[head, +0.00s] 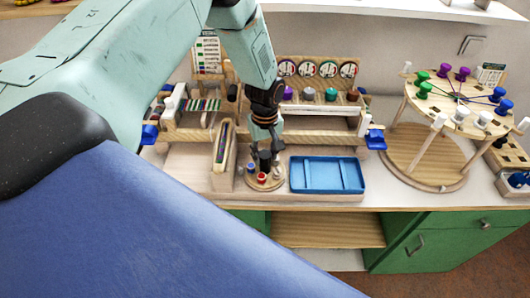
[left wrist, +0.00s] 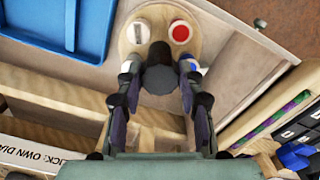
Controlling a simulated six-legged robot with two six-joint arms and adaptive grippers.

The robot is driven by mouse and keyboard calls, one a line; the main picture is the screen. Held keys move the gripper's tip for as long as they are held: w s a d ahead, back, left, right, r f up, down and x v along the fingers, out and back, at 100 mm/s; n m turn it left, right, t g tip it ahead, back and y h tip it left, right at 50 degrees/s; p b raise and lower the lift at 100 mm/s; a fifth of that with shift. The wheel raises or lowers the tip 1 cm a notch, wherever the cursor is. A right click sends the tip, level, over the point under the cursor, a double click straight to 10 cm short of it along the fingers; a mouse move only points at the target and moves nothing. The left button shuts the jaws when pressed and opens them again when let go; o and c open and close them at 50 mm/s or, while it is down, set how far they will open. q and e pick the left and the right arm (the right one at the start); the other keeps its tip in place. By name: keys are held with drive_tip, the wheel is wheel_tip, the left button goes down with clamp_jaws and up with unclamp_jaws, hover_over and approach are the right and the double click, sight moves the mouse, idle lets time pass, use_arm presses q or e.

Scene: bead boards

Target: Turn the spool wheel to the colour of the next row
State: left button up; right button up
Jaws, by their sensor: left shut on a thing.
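The spool wheel (head: 257,184) is a small round wooden disc on the pale bench base, with small coloured spools around a dark upright knob (head: 265,161). In the left wrist view, the wheel (left wrist: 160,20) shows a red-topped spool (left wrist: 180,32) and a grey-topped one (left wrist: 138,32) towards the top. Bits of white and blue show beside the right finger. My left gripper (head: 266,146) points down over the wheel, and its fingers (left wrist: 160,76) are shut on the dark knob. The fingers hide part of the wheel. My right gripper is not in view.
A blue tray (head: 328,188) lies right of the wheel. A slotted wooden holder (head: 222,176) stands close on the left. Behind is a wooden frame with several colour dials (head: 308,70). A round peg stand (head: 425,158) is at the right.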

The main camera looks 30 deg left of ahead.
use_arm(q)
drive_tip(key=shift+w+r+m, duration=0.15)
drive_tip(key=shift+w+m, duration=0.05)
drive_tip(key=shift+m, duration=0.3)
drive_tip(key=o, duration=1.2)
drive_tip(key=shift+s, duration=0.15)
drive_tip(key=shift+c, duration=0.2)
wheel_tip(320, 180, up, 12)
